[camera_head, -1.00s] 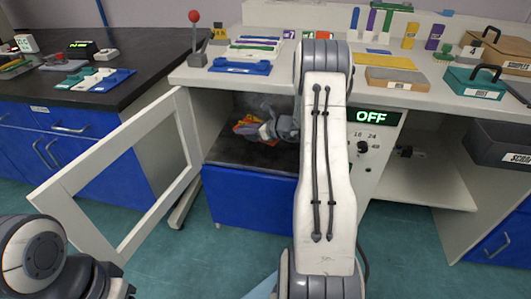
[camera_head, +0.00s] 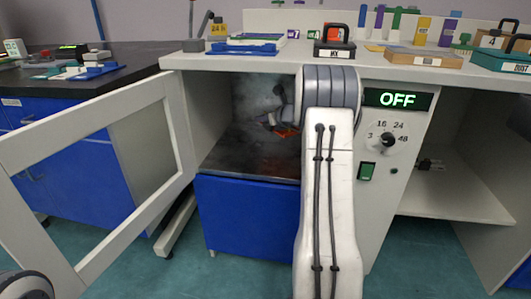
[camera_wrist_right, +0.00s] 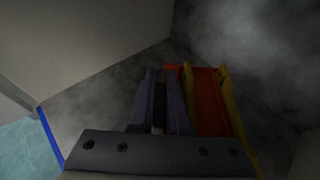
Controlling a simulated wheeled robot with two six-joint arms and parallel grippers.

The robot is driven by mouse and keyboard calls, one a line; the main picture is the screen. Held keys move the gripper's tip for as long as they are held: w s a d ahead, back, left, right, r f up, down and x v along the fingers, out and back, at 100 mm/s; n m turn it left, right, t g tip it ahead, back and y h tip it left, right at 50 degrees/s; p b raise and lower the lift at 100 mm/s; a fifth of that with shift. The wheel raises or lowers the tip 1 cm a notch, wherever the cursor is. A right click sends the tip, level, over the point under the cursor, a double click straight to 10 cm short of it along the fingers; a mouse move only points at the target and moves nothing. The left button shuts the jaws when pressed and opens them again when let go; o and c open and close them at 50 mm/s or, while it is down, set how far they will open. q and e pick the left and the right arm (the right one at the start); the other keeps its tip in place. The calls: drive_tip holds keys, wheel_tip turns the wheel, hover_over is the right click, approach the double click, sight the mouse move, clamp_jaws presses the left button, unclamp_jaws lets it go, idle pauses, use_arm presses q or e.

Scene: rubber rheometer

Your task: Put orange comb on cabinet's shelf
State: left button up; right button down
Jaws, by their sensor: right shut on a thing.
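The orange comb (camera_head: 287,131) shows as a small orange patch inside the open cabinet, mostly hidden by my right arm. In the right wrist view an orange-red piece with yellow edges (camera_wrist_right: 208,100) lies beside and beyond the fingers. My right gripper (camera_head: 272,122) is inside the cabinet, shut on the comb; the exact contact is dark and unclear. It also shows in the right wrist view (camera_wrist_right: 163,105). The cabinet's dark shelf surface (camera_head: 235,160) lies below the gripper. Whether the comb touches it cannot be told. My left gripper is out of view.
The white-framed cabinet door (camera_head: 95,115) stands open to the left. A panel with an OFF display (camera_head: 397,99) and a dial borders the opening on the right. The benchtop (camera_head: 270,63) above holds several boxes and tools. Haze fills the cabinet.

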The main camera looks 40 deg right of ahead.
sight(264, 150)
wheel_tip(264, 150, down, 9)
drive_tip(key=b, duration=0.5)
drive_tip(key=shift+s+d+f, duration=0.1)
drive_tip(key=shift+f, duration=0.1)
drive_tip(key=shift+r, duration=0.15)
drive_tip(key=c, duration=1.3)
unclamp_jaws()
drive_tip(key=shift+f+b, duration=0.3)
drive_tip(key=shift+b, duration=0.05)
drive_tip(key=o, duration=0.4)
drive_tip(key=shift+r, duration=0.1)
drive_tip(key=shift+r, duration=0.1)
